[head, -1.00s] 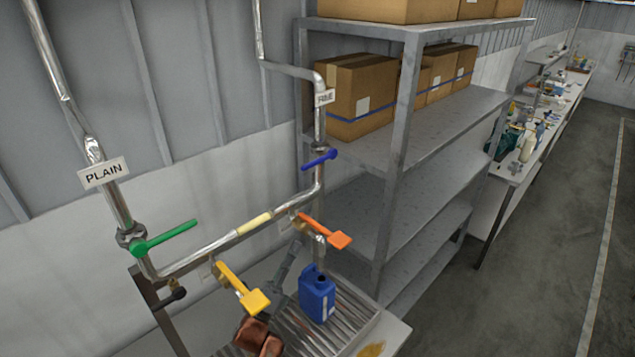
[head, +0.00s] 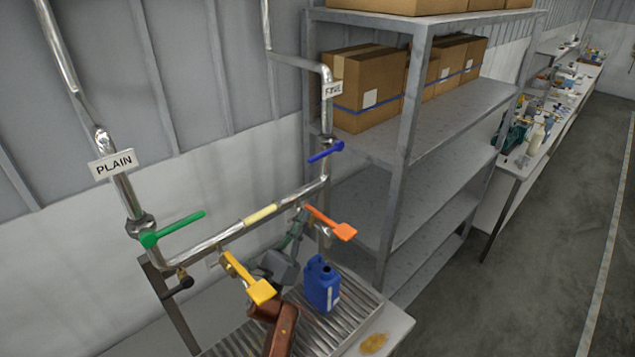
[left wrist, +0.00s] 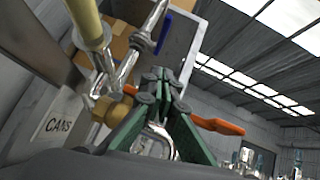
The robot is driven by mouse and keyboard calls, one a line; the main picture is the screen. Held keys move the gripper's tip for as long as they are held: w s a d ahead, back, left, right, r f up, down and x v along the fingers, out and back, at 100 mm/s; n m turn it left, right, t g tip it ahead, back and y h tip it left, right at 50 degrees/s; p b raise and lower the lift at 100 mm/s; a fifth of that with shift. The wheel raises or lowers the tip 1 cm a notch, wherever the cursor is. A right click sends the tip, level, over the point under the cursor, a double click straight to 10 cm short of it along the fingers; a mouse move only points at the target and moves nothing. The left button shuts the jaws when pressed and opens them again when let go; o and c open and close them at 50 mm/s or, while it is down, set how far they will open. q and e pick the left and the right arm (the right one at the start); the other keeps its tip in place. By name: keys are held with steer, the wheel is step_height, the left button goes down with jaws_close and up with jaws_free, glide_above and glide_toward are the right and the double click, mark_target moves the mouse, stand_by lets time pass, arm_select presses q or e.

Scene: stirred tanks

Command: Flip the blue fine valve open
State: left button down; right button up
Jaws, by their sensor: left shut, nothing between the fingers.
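The blue valve handle (head: 325,151) sits on the upright pipe below the FINE sign (head: 332,90). It sticks out across the pipe, tilted slightly up to the right. In the left wrist view the blue handle (left wrist: 164,32) shows beyond the fingertips. My left gripper (head: 299,228) is behind the yellow lever and close to the orange lever, below the blue handle and apart from it. Its green fingers (left wrist: 160,76) are shut and empty in the left wrist view. The pipework partly hides the gripper in the head view. My right gripper is not in view.
An orange lever (head: 330,222) is right beside my left gripper. A yellow lever (head: 247,278) and a green lever (head: 172,228) are further left. A blue jug (head: 321,285) stands on the ribbed drain top. A grey shelf (head: 395,190) with cardboard boxes stands right of the pipe.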

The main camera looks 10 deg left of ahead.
arm_select(q)
steer(key=p, duration=0.4)
glide_toward(324, 154)
steer(key=w+d, duration=0.2)
steer(key=w, duration=0.2)
steer(key=r+p, duration=0.2)
steer(key=shift+a+r, duration=0.3)
steer(key=shift+r, duration=0.05)
